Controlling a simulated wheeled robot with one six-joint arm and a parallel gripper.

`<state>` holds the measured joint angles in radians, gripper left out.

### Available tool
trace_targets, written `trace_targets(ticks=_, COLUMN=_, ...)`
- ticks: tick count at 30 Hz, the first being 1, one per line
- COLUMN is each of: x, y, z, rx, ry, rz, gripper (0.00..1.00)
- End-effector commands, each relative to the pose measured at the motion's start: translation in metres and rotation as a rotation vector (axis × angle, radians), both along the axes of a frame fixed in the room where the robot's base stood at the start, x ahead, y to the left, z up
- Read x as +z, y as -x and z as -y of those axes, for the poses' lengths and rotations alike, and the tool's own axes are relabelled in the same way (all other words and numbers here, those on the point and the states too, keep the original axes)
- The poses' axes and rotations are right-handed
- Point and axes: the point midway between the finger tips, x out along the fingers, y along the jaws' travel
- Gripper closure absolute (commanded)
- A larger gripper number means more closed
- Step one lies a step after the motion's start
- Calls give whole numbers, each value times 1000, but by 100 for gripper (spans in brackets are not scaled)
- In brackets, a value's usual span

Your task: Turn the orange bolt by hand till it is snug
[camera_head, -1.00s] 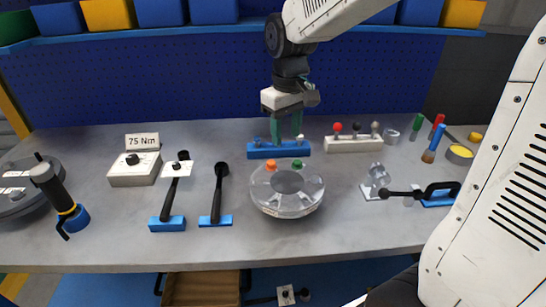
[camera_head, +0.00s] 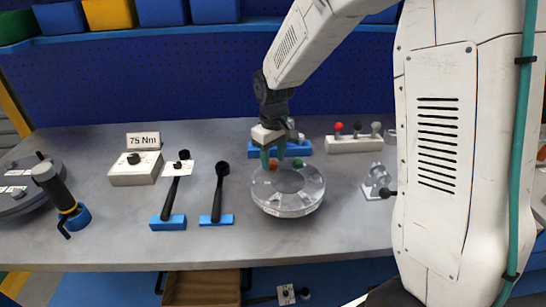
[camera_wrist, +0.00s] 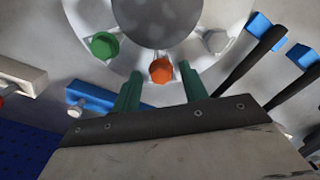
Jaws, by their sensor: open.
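The flanged shell (camera_head: 292,207) is a clear round body with a grey middle, standing on the bench in the head view. The orange bolt (camera_head: 273,163) is at its back-left rim, and the green bolt (camera_head: 297,163) is to the right of it. In the wrist view the orange bolt (camera_wrist: 162,71) shows between the green fingertips of my gripper (camera_wrist: 160,74), with gaps on both sides. The green bolt (camera_wrist: 104,45) and a silver bolt (camera_wrist: 215,41) sit on the same flange. My gripper (camera_head: 272,160) is open, pointing down, low over the orange bolt. I cannot tell their exact height difference.
A blue rack (camera_head: 298,150) stands just behind the shell. Two black-handled wrenches on blue holders (camera_head: 216,219) and a box marked 75 Nm (camera_head: 135,170) are to the left. A clear fitting (camera_head: 376,178) is to the right. My arm hides the right bench end.

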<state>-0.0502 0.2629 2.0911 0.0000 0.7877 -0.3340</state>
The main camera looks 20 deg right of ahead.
Motion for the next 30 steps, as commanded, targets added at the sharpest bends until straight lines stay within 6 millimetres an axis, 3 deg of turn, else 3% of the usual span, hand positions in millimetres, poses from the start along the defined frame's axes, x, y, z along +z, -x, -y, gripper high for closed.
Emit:
trace_targets(ticks=7, x=-1, y=0, z=0, rx=0, ry=0, rz=1, gripper=56)
trace_targets(ticks=12, x=-1, y=0, z=0, rx=0, ry=0, rz=0, gripper=100)
trace_targets(ticks=23, x=-1, y=0, z=0, rx=-39, ry=0, rz=0, gripper=100)
trace_targets(ticks=30, x=0, y=0, z=-1, rx=-175, ry=0, rz=1, gripper=100)
